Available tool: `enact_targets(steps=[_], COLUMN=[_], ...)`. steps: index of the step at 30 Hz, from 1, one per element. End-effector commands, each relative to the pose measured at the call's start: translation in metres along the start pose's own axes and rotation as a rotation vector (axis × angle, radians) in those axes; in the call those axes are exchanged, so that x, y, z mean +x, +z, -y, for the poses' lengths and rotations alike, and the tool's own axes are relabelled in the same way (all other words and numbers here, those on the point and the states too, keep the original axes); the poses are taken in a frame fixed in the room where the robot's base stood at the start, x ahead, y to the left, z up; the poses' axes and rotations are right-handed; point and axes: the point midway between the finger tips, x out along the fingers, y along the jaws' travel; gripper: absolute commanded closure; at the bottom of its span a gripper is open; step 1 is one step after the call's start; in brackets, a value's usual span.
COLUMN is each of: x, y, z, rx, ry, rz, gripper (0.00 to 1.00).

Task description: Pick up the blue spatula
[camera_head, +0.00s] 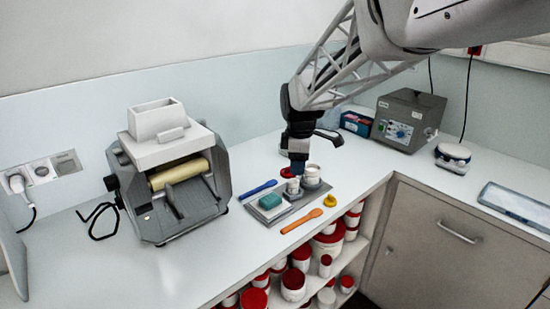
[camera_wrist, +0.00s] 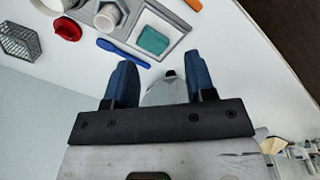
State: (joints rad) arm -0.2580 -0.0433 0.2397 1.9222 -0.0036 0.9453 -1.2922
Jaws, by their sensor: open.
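The blue spatula (camera_head: 259,189) lies flat on the white worktop, along the left back side of a grey tray (camera_head: 262,219). In the wrist view the blue spatula (camera_wrist: 122,53) lies beyond the fingertips, up and to the left of the gap between them. My gripper (camera_head: 297,169) is above the white jars at the back of the tray, to the right of the spatula. In the wrist view my gripper (camera_wrist: 160,70) shows two blue fingers spread apart, with no spatula between them. A grey rounded shape shows between the fingers; I cannot tell what it is.
A teal block (camera_head: 270,201) and white jars (camera_head: 293,187) sit on the tray. An orange spatula (camera_head: 301,221) lies at its front right. A grey mill (camera_head: 176,195) stands left. A red lid (camera_wrist: 67,28) lies near the jars. Free worktop lies between mill and tray.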

Motion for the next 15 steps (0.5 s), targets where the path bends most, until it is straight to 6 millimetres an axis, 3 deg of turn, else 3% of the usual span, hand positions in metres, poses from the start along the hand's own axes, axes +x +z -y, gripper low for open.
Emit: enact_targets(steps=[15], x=[0.084], y=[-0.102], z=[-0.089], rx=[-0.534], ry=[-0.056], rz=[-0.004], gripper=[0.5])
